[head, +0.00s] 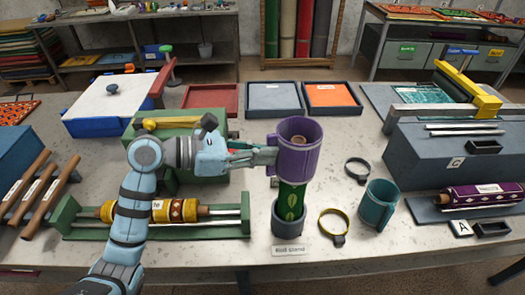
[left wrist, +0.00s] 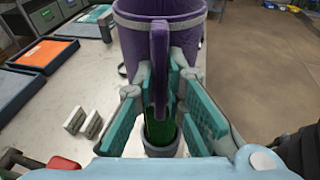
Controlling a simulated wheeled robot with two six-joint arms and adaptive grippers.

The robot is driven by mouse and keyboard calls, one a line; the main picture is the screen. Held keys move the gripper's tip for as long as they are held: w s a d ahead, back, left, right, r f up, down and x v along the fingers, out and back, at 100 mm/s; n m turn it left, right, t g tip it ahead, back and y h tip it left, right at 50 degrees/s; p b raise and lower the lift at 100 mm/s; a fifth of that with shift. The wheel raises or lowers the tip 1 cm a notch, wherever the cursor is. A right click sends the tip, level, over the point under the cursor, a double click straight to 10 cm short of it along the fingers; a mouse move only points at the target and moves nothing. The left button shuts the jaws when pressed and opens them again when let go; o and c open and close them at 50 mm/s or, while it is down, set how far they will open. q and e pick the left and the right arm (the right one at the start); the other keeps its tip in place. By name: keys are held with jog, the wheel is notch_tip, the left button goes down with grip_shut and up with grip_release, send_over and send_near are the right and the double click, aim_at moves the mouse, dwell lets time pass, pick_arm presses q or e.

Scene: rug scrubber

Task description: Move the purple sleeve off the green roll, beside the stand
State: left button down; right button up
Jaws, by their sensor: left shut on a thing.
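The purple sleeve (head: 297,160) is around the upper part of the upright green roll (head: 291,200). The roll's brown core shows inside the sleeve's open top, and leaf-patterned green shows below the sleeve. The roll's foot stands in the grey stand (head: 288,222), which has a label in front. My left gripper (head: 268,156) comes from the left and is shut on the sleeve's side handle. In the left wrist view the fingers (left wrist: 161,90) clasp the purple handle (left wrist: 159,60), with the green roll partly hidden behind them. My right gripper is in neither view.
A yellow-black ring (head: 334,223), a dark ring (head: 358,169) and a teal sleeve (head: 377,205) lie or stand right of the stand. A green rack (head: 160,230) with a yellow roll is at the left. Bare tabletop lies between the rings and the front edge.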

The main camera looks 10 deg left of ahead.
pick_arm(q)
notch_tip(320, 180, up, 13)
jog(key=p, duration=0.5)
dwell(0.4)
jog(key=shift+r, duration=0.1)
